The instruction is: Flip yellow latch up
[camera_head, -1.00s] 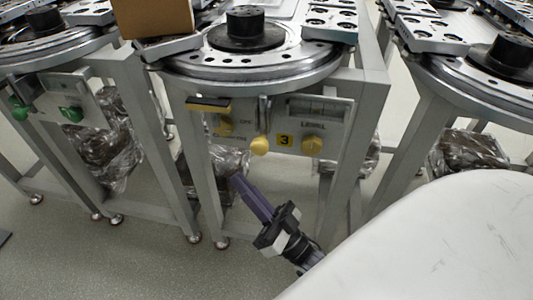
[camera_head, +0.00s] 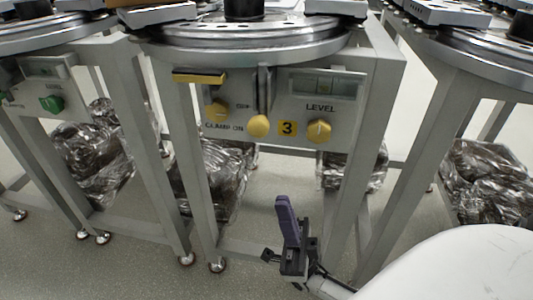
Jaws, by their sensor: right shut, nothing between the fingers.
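The control panel (camera_head: 285,135) hangs under the round track of the middle stand, facing me. It carries a yellow ball-ended latch (camera_head: 258,126) below a vertical slot, with the ball at the slot's lower end. A yellow clamp knob (camera_head: 215,111) is to its left and a yellow level knob (camera_head: 318,130) to its right. My right gripper (camera_head: 284,205), with purple fingers, is shut and empty. It points up, below the panel in the picture and apart from the latch. My left gripper is not in view.
A yellow bar (camera_head: 198,77) crosses the panel's upper left. Metal legs (camera_head: 190,170) stand on both sides of the panel. Plastic-wrapped bundles (camera_head: 212,180) lie under and behind the stand. A white rounded surface (camera_head: 460,270) fills the lower right. Floor at lower left is open.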

